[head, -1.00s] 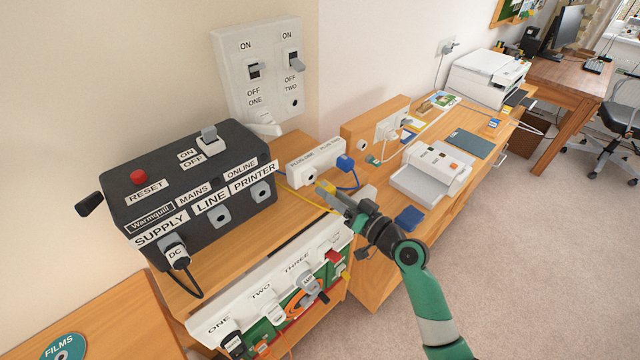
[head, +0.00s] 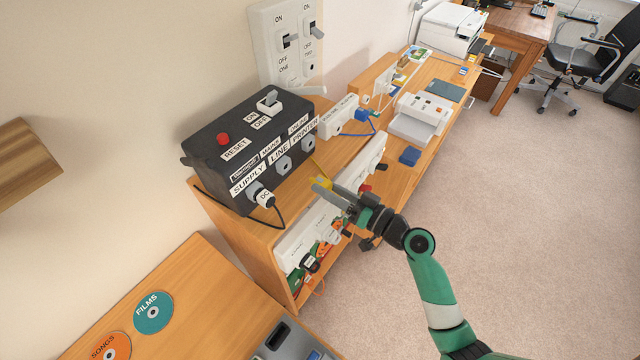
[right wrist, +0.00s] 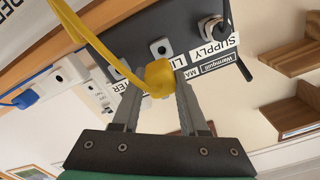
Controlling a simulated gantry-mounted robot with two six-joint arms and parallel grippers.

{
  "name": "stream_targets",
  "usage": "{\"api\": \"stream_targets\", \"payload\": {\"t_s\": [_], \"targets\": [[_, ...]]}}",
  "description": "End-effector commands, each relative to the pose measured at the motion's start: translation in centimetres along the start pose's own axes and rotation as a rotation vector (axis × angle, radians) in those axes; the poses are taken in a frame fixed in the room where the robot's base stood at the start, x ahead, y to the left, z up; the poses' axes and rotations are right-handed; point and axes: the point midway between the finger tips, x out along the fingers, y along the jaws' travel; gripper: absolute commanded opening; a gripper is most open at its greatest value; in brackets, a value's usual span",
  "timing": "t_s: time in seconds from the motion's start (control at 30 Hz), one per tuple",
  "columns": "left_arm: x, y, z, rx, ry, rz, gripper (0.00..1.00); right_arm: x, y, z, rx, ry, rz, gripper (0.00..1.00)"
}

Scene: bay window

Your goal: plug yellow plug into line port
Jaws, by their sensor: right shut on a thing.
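My right gripper (head: 324,188) is shut on the yellow plug (right wrist: 159,77), whose yellow cable trails back past the left finger in the right wrist view. The black box (head: 215,150) carries the LINE port (head: 284,165), a grey socket that looks empty; it also shows in the right wrist view (right wrist: 162,48). The plug is held apart from the box, out in front of and to the right of the LINE port in the head view. The fingers partly hide the plug in the head view. My left gripper is out of view.
The PRINTER port (head: 308,142) looks empty beside LINE; SUPPLY holds a DC plug (head: 264,198) with a black cable. A white socket strip (head: 300,245) with plugs lies below the gripper. A white adapter (head: 338,117) with a blue plug stands behind.

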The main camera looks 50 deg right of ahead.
Motion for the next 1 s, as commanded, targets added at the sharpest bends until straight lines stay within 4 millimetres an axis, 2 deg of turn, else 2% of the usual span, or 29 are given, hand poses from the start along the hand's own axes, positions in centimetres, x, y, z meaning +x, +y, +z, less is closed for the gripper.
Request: {"api": "stream_targets", "payload": {"t_s": [0.27,0.8,1.0], "targets": [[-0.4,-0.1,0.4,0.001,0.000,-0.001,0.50,0.0,0.1,0.2,0.004,0.000,-0.001,0.00],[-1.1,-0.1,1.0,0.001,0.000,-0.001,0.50,5.1,0.0,0.2,0.004,-0.001,-0.002,0.00],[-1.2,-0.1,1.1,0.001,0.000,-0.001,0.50,5.8,0.0,0.1,0.005,0.000,-0.001,0.00]]}}
